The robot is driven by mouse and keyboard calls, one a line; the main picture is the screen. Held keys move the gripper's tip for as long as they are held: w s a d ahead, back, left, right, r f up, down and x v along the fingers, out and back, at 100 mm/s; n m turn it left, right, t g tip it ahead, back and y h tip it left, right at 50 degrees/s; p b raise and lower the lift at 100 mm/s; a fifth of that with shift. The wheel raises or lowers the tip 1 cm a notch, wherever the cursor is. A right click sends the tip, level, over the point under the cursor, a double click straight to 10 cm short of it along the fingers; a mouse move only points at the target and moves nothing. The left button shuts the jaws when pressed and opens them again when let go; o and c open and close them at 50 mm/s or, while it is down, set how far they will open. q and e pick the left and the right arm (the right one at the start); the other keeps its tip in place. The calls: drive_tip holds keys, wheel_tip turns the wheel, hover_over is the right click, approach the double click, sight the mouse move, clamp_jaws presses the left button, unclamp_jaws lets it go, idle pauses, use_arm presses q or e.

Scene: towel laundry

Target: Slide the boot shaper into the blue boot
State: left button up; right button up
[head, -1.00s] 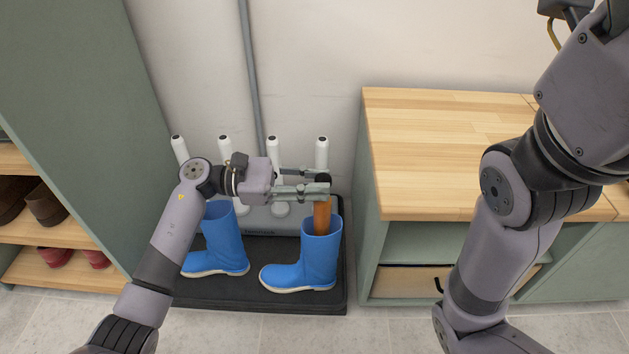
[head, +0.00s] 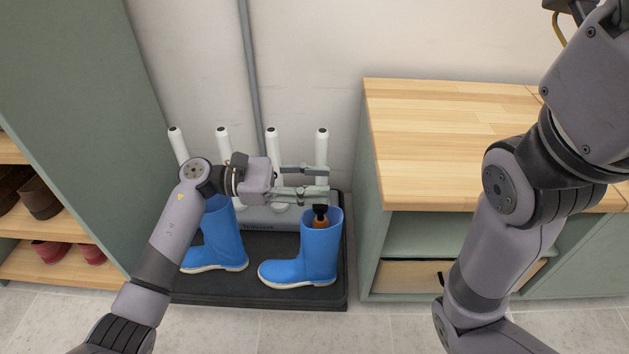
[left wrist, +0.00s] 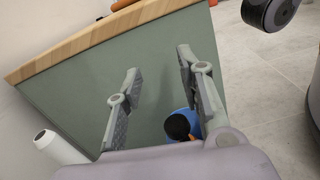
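Two blue boots stand on a black mat (head: 195,293); the right one (head: 312,262) also shows in part in the left wrist view (left wrist: 196,118). The boot shaper (head: 320,220), orange with a black knob, stands inside the right boot's shaft. Only its knob and orange top show at the opening; the knob also shows in the left wrist view (left wrist: 178,127). The left blue boot (head: 222,240) is partly behind my left arm. My left gripper (head: 326,182) is just above the knob, its fingers apart and nothing between them. My right gripper is out of view.
A rack with several white upright posts (head: 322,150) stands behind the boots. A green cabinet with a wooden top (head: 450,140) is close on the right. Shelves with shoes (head: 40,195) are at the left. The floor in front (head: 240,330) is clear.

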use_arm(q)
drive_tip(key=shift+o, duration=1)
